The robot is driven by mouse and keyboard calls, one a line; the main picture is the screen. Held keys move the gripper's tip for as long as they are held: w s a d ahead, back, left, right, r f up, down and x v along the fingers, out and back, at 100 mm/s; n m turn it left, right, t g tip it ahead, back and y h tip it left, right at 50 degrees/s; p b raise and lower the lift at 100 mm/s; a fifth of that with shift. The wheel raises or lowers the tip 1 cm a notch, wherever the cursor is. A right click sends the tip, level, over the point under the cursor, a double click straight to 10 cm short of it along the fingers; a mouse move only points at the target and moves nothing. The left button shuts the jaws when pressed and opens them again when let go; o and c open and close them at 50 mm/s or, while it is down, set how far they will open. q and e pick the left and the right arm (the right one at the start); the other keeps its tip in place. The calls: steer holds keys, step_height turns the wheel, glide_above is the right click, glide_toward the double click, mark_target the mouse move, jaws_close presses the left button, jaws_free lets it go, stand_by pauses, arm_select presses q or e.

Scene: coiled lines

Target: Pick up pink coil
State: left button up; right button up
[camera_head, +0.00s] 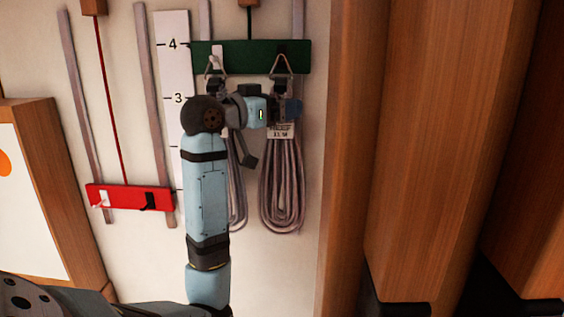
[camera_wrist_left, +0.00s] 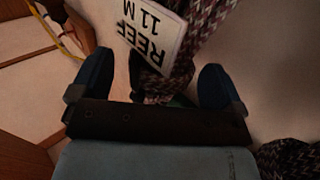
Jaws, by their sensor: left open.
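The pinkish coil (camera_head: 283,200) hangs from a wire hook on the right side of the green board (camera_head: 250,57). It carries a white tag reading "REEF 11 M" (camera_wrist_left: 152,42). My left gripper (camera_head: 288,108) is at the top of this coil, just above the tag. In the left wrist view my open left gripper (camera_wrist_left: 155,82) has one dark blue finger on each side of the braided maroon-and-white rope (camera_wrist_left: 195,45). The coil's upper part is partly hidden by the gripper. My right gripper is not in view.
A second, greyer coil (camera_head: 238,190) hangs close on the left, partly behind my arm. A numbered white scale (camera_head: 175,70) is on the wall. A red board (camera_head: 130,198) with hooks is lower left. Wooden panels (camera_head: 345,180) stand to the right.

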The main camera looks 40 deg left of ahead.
arm_select(q)
steer(key=shift+w, duration=0.6)
steer(key=shift+s, duration=0.1)
jaws_close()
steer(key=shift+r, duration=0.2)
